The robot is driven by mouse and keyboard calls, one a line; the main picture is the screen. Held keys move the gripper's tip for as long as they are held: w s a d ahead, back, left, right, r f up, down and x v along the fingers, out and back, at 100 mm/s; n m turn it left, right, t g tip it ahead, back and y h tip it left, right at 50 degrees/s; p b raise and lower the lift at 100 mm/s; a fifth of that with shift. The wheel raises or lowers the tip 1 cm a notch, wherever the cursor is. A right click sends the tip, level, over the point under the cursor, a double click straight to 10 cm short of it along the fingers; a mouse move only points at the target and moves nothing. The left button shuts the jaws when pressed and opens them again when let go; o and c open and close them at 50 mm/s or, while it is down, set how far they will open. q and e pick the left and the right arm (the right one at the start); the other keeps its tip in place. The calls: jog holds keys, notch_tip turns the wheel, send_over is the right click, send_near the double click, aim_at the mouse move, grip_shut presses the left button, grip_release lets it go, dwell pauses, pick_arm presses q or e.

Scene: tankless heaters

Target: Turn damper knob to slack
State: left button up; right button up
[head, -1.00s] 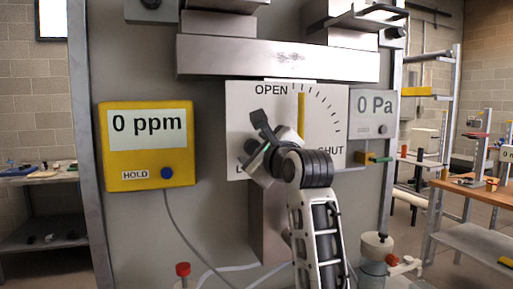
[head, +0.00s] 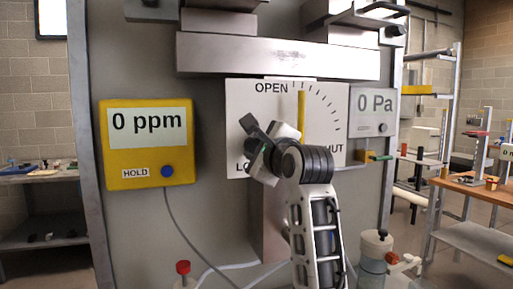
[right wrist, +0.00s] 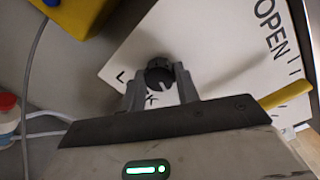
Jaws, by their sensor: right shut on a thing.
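The dark round damper knob (right wrist: 159,68) sits on the white dial plate (head: 240,98), by lettering at its lower left that is partly covered. In the right wrist view the two grey fingers of my right gripper (right wrist: 158,84) are closed on its sides. A pale mark shows on the knob. In the head view my right gripper (head: 266,147) is tilted in front of the plate and hides the knob. A yellow pointer (head: 302,115) stands upright on the plate, right of OPEN, apart from the gripper. My left gripper is not in view.
A yellow meter (head: 148,180) reading 0 ppm is on the panel at left. A grey gauge (head: 372,105) reading 0 Pa is close at right. A metal ledge (head: 280,58) juts out above the plate. A bottle (head: 375,250) stands low at right.

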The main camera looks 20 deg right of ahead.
jog(key=n, duration=0.4)
jog(key=shift+a+n, duration=0.1)
jog(key=shift+n, duration=0.2)
jog(key=n, duration=0.4)
jog(key=n+h, duration=0.1)
jog(key=n, duration=0.3)
jog(key=shift+f+n+g, duration=0.1)
jog(key=shift+n+g, duration=0.2)
jog(key=shift+n, duration=2)
jog(key=shift+f, duration=0.1)
jog(key=o, duration=1)
jog(key=shift+c, duration=0.2)
